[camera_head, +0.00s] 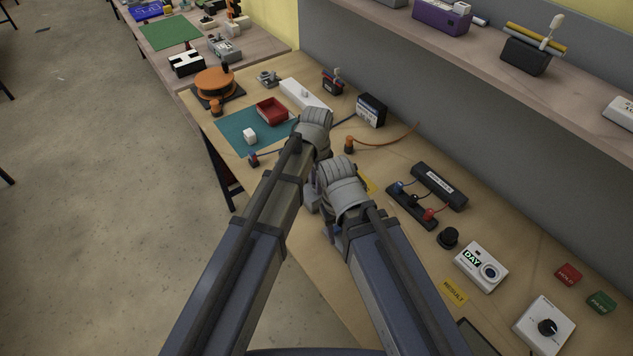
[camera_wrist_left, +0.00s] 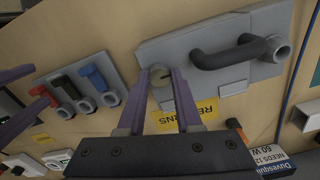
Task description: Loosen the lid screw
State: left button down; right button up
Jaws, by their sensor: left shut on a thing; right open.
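In the left wrist view, a round pale screw head (camera_wrist_left: 160,76) sits on a flat grey lid (camera_wrist_left: 150,50) that has a dark bar handle (camera_wrist_left: 228,55). My left gripper (camera_wrist_left: 161,84) is shut on the screw head, one purple finger on each side.
In the left wrist view, red, black and blue plugs (camera_wrist_left: 92,76) stand near my right gripper. A yellow label (camera_wrist_left: 205,108) lies beside the lid. In the head view, a black box (camera_head: 371,110), a red tray (camera_head: 271,111) and a day switch box (camera_head: 481,267) stand on the bench.

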pick_arm(q)
jog(key=n, duration=1.2)
jog(key=shift+n, duration=2.1)
jog(key=c, duration=0.6)
grip_release()
